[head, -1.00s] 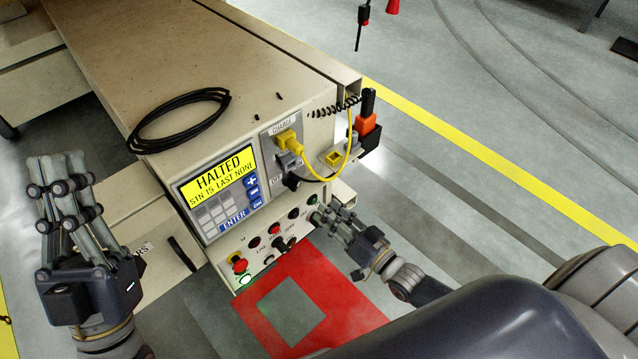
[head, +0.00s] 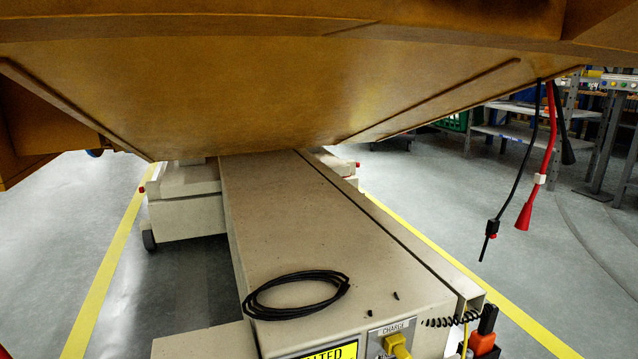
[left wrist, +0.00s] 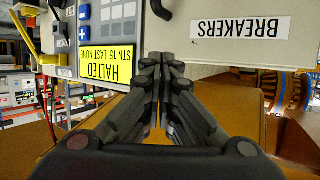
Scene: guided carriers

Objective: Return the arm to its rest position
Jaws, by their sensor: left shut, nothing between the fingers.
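My left gripper (left wrist: 160,62) shows in the left wrist view with its dark fingers closed together and nothing between them. It points toward the front of the carrier, beside the yellow display (left wrist: 107,68), which reads HALTED, STN 15 LAST NONE and appears upside down. How far the fingertips are from the panel is hard to tell. In the head view the beige carrier (head: 310,220) runs away from me, with the display's top edge (head: 335,352) at the bottom. Neither gripper shows in the head view. My right gripper is in no current view.
A large brown body (head: 270,90) hangs over the carrier. A black cable coil (head: 297,295) lies on its top. A yellow plug (head: 399,345) sits under the CHARGE label. A red cable (head: 545,160) hangs at the right. The BREAKERS label (left wrist: 240,27) is right of my fingers.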

